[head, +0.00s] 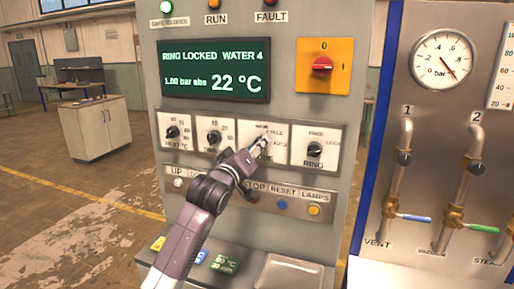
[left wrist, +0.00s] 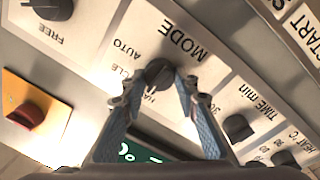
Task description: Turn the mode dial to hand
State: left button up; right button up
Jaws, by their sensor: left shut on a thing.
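The mode dial (left wrist: 158,72) is a dark round knob on a white plate marked MODE, with AUTO, CYCLE and HAND labels partly visible. In the head view its plate (head: 283,131) is the third along the row, and my gripper mostly hides the knob. My left gripper (head: 263,142) reaches it from below. In the left wrist view my left gripper (left wrist: 153,88) has its two fingers on either side of the knob, shut on it. The HAND label is partly covered, and I cannot tell which label the pointer faces. My right gripper is not in view.
The ring dial (head: 314,149) is close on the right, and the time dial (head: 213,137) on the left. Push buttons (head: 282,205) run below. A red switch (head: 322,66) on yellow and a lit display (head: 216,71) are above. Valves and a gauge (head: 442,59) stand at right.

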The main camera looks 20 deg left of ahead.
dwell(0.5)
pick_arm(q)
jog(key=o, duration=1.1)
jog(key=shift+o, duration=0.2)
jog(key=s+a, duration=0.1)
jog(key=s, duration=1.1)
jog(key=shift+f, duration=0.35)
